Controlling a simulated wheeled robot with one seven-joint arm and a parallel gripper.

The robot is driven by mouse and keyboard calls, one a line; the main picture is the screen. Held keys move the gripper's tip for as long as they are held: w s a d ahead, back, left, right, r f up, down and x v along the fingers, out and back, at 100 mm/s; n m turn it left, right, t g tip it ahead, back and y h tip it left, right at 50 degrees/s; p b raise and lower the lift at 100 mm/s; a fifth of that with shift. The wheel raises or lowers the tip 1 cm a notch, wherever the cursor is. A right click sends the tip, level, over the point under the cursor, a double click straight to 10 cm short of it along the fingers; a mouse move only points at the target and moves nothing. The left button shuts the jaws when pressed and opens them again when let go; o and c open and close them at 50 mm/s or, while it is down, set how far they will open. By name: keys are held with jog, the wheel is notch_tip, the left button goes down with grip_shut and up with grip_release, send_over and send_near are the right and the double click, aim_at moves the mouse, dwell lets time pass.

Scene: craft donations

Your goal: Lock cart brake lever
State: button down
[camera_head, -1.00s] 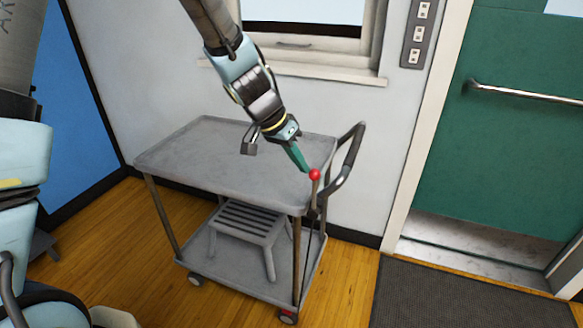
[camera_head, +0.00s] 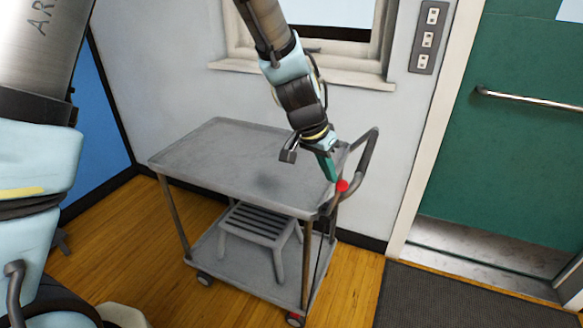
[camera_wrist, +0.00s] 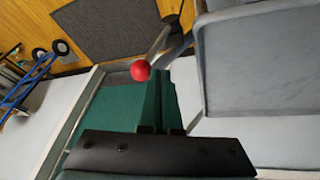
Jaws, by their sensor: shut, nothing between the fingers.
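The grey cart (camera_head: 215,150) stands by the wall under the window. Its brake lever has a red ball knob (camera_head: 342,186) at the cart's right end, below the curved push handle (camera_head: 366,160). The knob also shows in the wrist view (camera_wrist: 140,70), with its rod running up to the right. My gripper (camera_head: 331,180) is shut and empty. Its green fingertips are right beside the knob on its left in the head view; in the wrist view the fingers (camera_wrist: 160,100) are just right of the knob. I cannot tell whether they touch it.
A slatted grey stool (camera_head: 255,222) sits on the cart's lower shelf. A green door (camera_head: 500,160) with a push bar and a dark floor mat (camera_head: 450,297) are to the right. Wooden floor lies in front of the cart.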

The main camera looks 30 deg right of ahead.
jog(key=shift+s+d+f, duration=0.1)
jog(key=shift+s+d, duration=0.25)
jog(key=shift+s, duration=0.2)
jog(key=s+d+f+b, duration=0.2)
jog(key=s+d+f, duration=0.1)
jog(key=s, duration=0.2)
jog(key=shift+s+d+f, duration=0.2)
jog(key=shift+f, duration=0.1)
jog(key=s+r, duration=0.4)
jog(key=r, duration=0.7)
jog(key=shift+r, duration=0.25)
jog(key=shift+a, duration=0.1)
dwell(0.4)
